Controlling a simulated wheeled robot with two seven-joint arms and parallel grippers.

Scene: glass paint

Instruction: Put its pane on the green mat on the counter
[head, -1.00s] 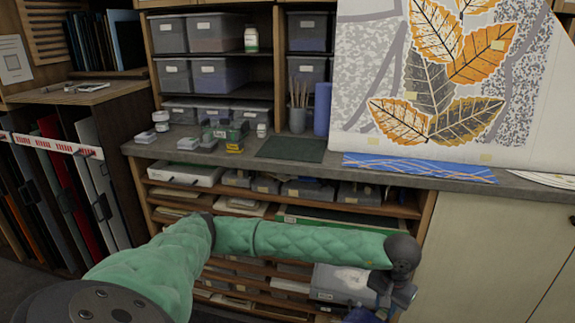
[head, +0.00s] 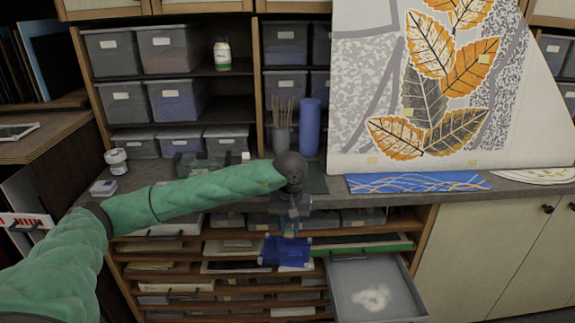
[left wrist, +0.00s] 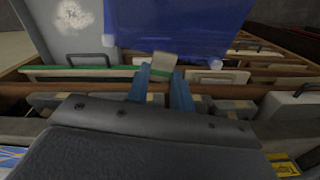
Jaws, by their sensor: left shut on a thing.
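My left gripper (head: 290,228) points down in front of the counter's front edge. It is shut on a dark blue pane (head: 286,251), which hangs below the fingers in front of the shelves. In the left wrist view the pane (left wrist: 180,25) lies beyond the two blue fingertips (left wrist: 163,80), with a small beige tab between them. The green mat (head: 317,180) lies flat on the counter (head: 335,186), behind my left wrist, which hides part of it. My right gripper is not in view.
An open grey drawer (head: 350,288) with a white patch sticks out below, right of the pane. A blue patterned strip (head: 418,182) lies right of the mat. A blue cylinder (head: 310,127) and a brush pot (head: 281,138) stand behind it.

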